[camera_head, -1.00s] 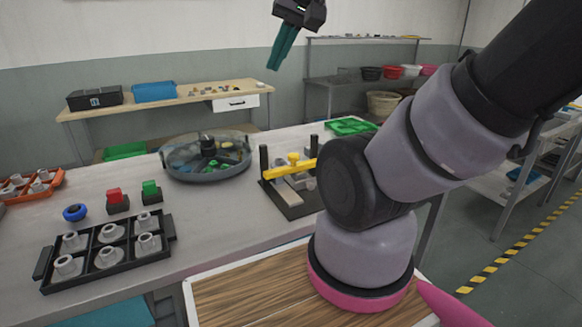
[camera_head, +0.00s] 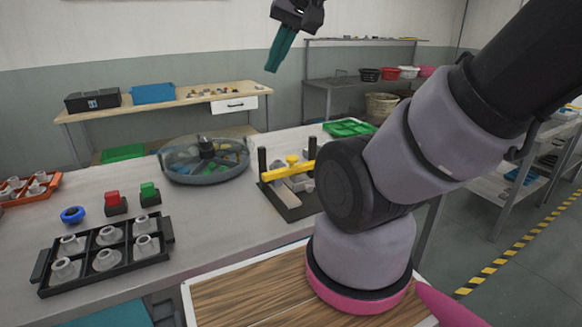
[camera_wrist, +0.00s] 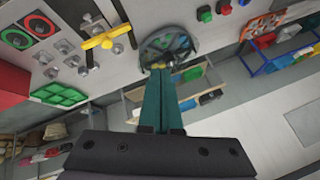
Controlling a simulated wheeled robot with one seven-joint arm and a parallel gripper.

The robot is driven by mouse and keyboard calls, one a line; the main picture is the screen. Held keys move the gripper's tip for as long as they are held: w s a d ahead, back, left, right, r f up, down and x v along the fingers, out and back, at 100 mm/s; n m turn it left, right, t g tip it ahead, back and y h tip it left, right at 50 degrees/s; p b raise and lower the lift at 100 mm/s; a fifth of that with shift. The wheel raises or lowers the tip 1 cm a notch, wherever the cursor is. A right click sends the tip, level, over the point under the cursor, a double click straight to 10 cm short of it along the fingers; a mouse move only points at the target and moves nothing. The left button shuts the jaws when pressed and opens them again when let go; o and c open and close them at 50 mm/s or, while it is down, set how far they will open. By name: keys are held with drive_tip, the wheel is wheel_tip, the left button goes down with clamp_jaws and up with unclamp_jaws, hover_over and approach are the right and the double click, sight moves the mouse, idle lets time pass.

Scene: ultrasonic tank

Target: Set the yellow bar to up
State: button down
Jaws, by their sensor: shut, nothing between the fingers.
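The yellow bar (camera_head: 288,167) lies roughly level between two black posts on a dark base plate (camera_head: 296,209) on the bench. Part of this fixture is hidden behind my arm in the head view. In the wrist view the yellow bar (camera_wrist: 105,37) shows at the upper left, apart from the fingers. My gripper (camera_head: 273,66) is shut and empty, with teal fingers pointing down. It is raised high above the bench, toward the back. Its closed fingers fill the middle of the wrist view (camera_wrist: 160,72).
A round clear-covered tank (camera_head: 206,160) stands left of the fixture. A red button (camera_head: 114,203), a green button (camera_head: 149,194), a blue ring (camera_head: 72,214) and a black rack (camera_head: 104,262) of grey parts are at the left. A green tray (camera_head: 349,127) lies behind the fixture.

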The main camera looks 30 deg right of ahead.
drive_tip(key=c, duration=0.8)
unclamp_jaws()
drive_tip(key=shift+w, duration=0.15)
drive_tip(key=o, duration=0.5)
drive_tip(key=shift+w+d+f+n+g, duration=0.15)
drive_tip(key=shift+w+d+n+g, duration=0.2)
drive_tip(key=shift+w, duration=0.2)
drive_tip(key=shift+c, duration=0.2)
drive_tip(key=n+g+h, duration=0.2)
drive_tip(key=n+g, duration=0.5)
drive_tip(key=n, duration=0.6)
hover_over(292, 157)
wheel_tip(292, 157, down, 20)
drive_tip(key=r, duration=0.1)
drive_tip(key=shift+t, duration=0.25)
wheel_tip(292, 157, down, 12)
drive_tip(key=shift+r, duration=0.25)
